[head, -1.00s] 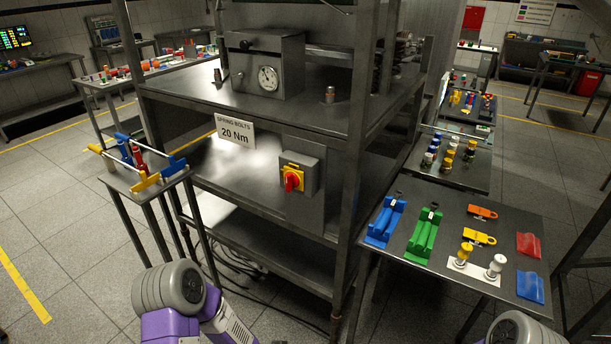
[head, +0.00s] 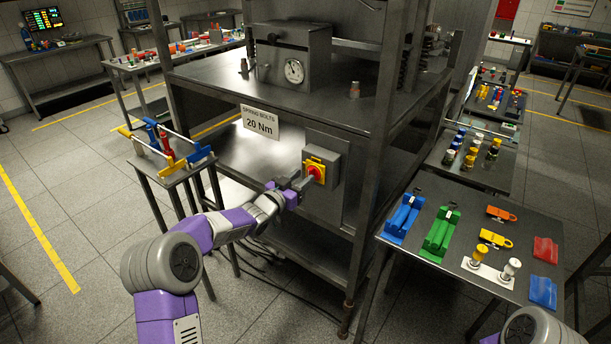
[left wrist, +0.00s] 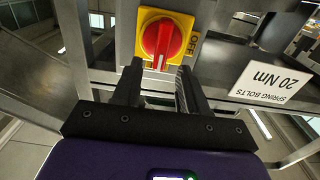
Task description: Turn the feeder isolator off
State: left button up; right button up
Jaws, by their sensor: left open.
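The feeder isolator is a grey box with a yellow plate (left wrist: 183,23) and a red rotary knob (left wrist: 161,40), fixed to the front of the steel frame. In the head view the red knob (head: 314,172) shows at the middle, partly behind my gripper. In the left wrist view the knob's white mark points down the picture, and the word OFF is on the plate's right side. My left gripper (left wrist: 157,80) is open, its two fingers pointing at the knob, just short of it and empty. It also shows in the head view (head: 298,182). My right gripper is not in view.
A sign reading 20 Nm (head: 260,122) hangs left of the isolator. A small table with colored tools (head: 165,150) stands at the left. A table with lockout devices (head: 470,235) stands at the right. Steel posts flank the isolator.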

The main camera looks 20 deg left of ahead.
pick_arm(q)
jog(key=shift+x, duration=1.2)
grip_shut()
